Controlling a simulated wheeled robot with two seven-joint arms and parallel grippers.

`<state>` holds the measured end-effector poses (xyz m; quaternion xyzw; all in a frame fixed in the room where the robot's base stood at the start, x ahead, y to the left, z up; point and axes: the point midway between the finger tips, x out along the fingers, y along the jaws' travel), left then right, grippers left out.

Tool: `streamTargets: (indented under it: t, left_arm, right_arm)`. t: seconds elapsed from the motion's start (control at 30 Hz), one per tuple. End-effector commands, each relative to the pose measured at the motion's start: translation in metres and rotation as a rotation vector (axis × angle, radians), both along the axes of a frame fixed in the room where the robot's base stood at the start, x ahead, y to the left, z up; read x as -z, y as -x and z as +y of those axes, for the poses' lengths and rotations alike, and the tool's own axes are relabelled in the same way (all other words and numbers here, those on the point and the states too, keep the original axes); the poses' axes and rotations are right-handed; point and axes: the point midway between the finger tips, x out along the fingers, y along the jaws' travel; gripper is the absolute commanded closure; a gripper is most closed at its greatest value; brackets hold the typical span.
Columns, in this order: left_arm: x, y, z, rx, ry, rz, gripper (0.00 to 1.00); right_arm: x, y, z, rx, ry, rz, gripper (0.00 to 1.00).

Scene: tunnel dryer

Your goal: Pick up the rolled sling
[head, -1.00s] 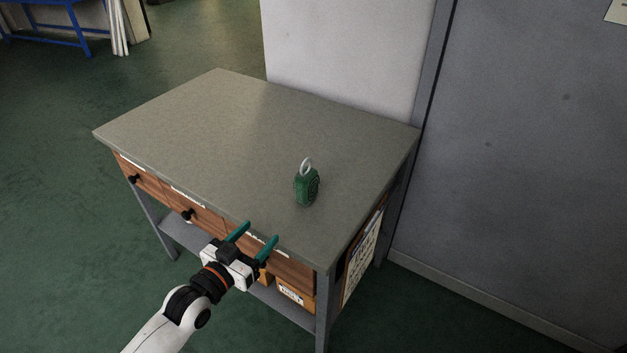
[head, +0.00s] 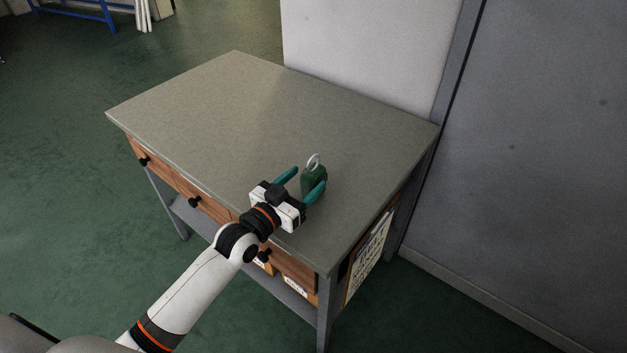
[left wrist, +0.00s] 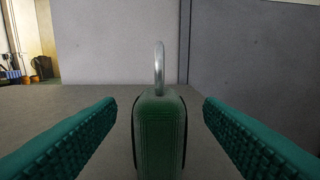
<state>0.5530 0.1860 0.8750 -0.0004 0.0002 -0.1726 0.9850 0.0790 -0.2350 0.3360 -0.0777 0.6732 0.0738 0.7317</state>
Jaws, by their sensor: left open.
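The rolled sling (head: 313,178) is a small green bundle with a metal ring on top, standing upright on the grey table top (head: 255,115). In the left wrist view the sling (left wrist: 160,133) stands centred between the two teal fingers, with a gap on each side. My left gripper (head: 306,183) is open at the sling, its fingers reaching toward either side of it. In the head view the right-hand finger covers part of the sling's lower side. My right gripper is not in view.
The table has wooden drawers (head: 172,178) with black knobs in front and a printed sheet (head: 369,258) on its right side. A white wall panel (head: 365,55) and a grey door (head: 540,150) stand behind and to the right. The rest of the table top is clear.

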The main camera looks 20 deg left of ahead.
Motion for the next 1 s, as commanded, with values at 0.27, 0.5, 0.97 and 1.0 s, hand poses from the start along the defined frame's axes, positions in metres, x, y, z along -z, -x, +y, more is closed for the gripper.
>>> streamTargets:
  t: [0.27, 0.5, 0.97, 1.0]
  left_arm:
    - [-0.002, -0.036, -0.012, 0.000, -0.001, -0.001, 0.38]
    - [-0.001, -0.039, -0.013, 0.000, -0.001, 0.000, 0.38]
    - [-0.002, -0.038, -0.013, -0.001, 0.000, -0.003, 0.94]
    - [-0.002, -0.038, -0.013, -0.001, 0.000, -0.003, 0.94]
  right_arm:
    - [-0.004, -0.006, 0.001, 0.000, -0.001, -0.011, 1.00]
    - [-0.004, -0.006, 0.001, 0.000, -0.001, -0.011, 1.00]
    - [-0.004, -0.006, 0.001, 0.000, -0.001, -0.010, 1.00]
    - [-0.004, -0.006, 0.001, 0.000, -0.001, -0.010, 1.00]
